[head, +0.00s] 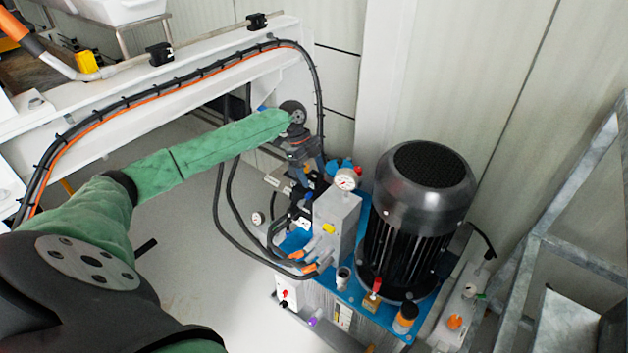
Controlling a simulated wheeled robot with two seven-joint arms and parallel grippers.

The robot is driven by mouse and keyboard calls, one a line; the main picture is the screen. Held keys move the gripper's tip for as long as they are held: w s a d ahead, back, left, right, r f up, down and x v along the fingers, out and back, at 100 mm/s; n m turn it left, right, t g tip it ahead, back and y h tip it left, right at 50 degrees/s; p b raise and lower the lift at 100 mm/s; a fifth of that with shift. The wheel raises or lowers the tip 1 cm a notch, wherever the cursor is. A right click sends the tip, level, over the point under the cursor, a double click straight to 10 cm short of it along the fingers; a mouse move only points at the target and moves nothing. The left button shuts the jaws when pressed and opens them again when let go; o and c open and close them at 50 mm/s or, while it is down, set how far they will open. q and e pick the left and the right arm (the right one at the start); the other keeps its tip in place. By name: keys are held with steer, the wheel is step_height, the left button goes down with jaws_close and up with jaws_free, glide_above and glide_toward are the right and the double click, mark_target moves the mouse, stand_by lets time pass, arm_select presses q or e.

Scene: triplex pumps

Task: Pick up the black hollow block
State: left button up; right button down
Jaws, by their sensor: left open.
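My left arm, in a green sleeve, reaches from the left over the pump unit in the head view. My left gripper (308,178) is open and points down among the dark fittings beside a grey valve block (337,222). Its fingertips are small and partly lost against the dark parts there. I cannot single out a black hollow block with certainty near the gripper. Two small black blocks sit on the pipe along the white beam, one at the middle (159,54) and one farther right (256,21), both away from the gripper. My right gripper is not in view.
A large black motor (420,220) stands on a blue base plate (290,243) right of the gripper. A pressure gauge (346,179) and black hoses (226,215) crowd the gripper. A white beam (215,75) runs behind my arm. A grey metal frame (540,240) stands at right.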

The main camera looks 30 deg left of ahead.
arm_select(q)
steer(key=shift+x, duration=0.95)
steer(key=c, duration=1.2)
steer(key=shift+r, duration=0.1)
